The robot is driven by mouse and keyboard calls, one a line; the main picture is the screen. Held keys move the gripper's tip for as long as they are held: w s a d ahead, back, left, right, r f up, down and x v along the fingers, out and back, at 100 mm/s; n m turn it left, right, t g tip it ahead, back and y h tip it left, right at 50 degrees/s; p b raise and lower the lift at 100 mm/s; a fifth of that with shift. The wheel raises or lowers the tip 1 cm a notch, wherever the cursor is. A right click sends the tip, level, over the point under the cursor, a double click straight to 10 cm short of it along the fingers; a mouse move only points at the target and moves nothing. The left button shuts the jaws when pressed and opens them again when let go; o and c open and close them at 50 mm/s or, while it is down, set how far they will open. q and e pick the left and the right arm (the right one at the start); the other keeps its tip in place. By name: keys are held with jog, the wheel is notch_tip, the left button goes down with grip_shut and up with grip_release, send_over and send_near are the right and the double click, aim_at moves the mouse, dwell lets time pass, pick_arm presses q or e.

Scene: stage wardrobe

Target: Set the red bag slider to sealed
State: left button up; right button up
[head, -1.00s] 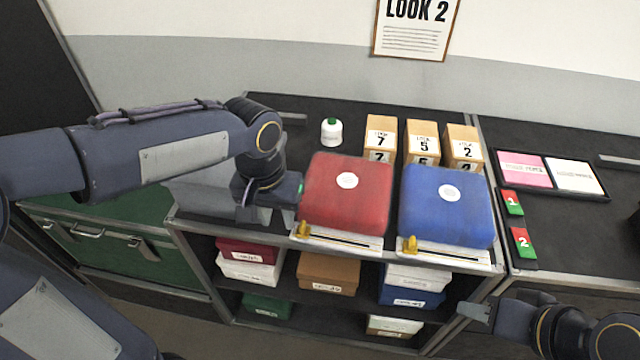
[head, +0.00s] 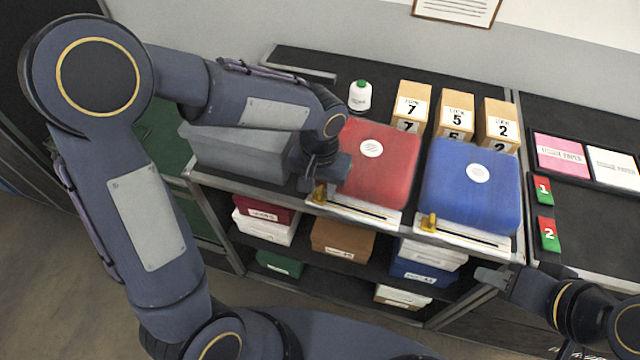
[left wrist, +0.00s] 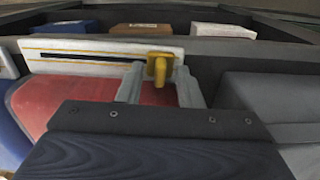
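The red bag (head: 388,160) lies on the counter, with a white slotted strip (head: 362,214) along its front edge. Its yellow slider (head: 319,194) is at the left end of the slot in the head view. In the left wrist view the yellow slider (left wrist: 158,68) stands between the two fingers of my left gripper (left wrist: 158,88). The fingers are apart, with a gap visible on the slider's left side; contact on the right is unclear. My right gripper (head: 492,276) is empty, away at the lower right; its finger opening is unclear.
The blue bag (head: 475,185) with its own yellow slider (head: 428,222) lies to the right. A grey bin (head: 240,150) is left of the red bag. Boxes fill the shelves below.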

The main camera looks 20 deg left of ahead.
pick_arm(q)
grip_shut()
dwell(0.3)
jog(key=d, duration=0.5)
jog(key=s+d+b, duration=0.1)
jog(key=d, duration=0.9)
jog(key=shift+s+d, duration=0.2)
jog(key=shift+s, duration=0.05)
jog(key=shift+r, duration=0.1)
grip_release()
notch_tip(320, 180, up, 8)
